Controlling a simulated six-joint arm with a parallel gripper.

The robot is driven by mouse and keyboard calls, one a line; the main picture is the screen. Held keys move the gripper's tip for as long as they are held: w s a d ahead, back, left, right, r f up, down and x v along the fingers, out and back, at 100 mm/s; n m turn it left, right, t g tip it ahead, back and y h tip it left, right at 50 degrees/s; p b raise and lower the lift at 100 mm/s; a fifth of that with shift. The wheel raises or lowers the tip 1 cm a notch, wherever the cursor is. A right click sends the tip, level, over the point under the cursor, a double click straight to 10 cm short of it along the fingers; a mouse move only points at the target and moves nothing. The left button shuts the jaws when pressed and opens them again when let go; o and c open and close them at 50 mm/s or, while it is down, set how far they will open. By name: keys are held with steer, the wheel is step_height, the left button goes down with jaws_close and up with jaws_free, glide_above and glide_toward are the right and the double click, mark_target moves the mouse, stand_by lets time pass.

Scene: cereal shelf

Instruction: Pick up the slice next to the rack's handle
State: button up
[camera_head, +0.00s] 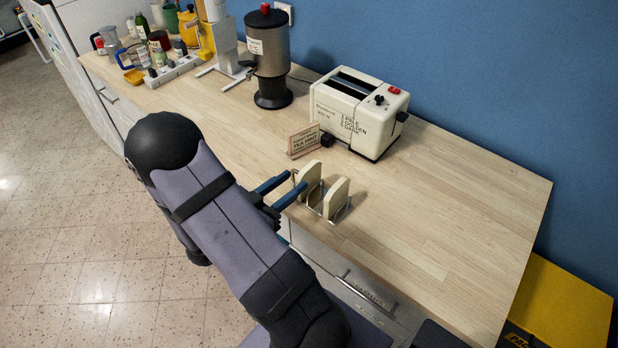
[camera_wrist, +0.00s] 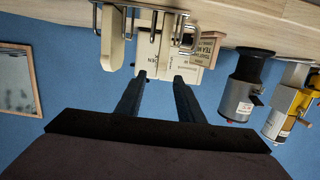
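The wire rack (camera_head: 347,211) stands near the counter's front edge with two pale slices upright in it. The left slice (camera_head: 310,178) is just beyond my fingertips; the right slice (camera_head: 337,198) stands apart from it. My gripper (camera_head: 296,181) is open, its two blue fingers pointing at the rack. In the wrist view, which is upside down, the fingers (camera_wrist: 160,78) are apart with nothing clearly held. There the rack's wire loop (camera_wrist: 186,36) is right of the near slice (camera_wrist: 146,48), and the other slice (camera_wrist: 113,42) is further left. Whether a finger touches a slice is unclear.
A small sign (camera_head: 304,141) stands behind the rack, with a cream toaster (camera_head: 355,115) beyond it. A coffee urn (camera_head: 271,60) stands further back left, near bottles and jars. The counter (camera_head: 450,210) is clear on the right.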

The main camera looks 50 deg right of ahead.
mark_target(297, 178)
steer(key=shift+d+f+p, duration=0.25)
steer(key=shift+d+p, duration=0.4)
steer(key=shift+d, duration=0.65)
steer(key=shift+d+f+p, duration=0.2)
steer(key=shift+d+p, duration=0.4)
steer(key=shift+d, duration=0.65)
steer(key=shift+c, duration=0.6)
jaws_close()
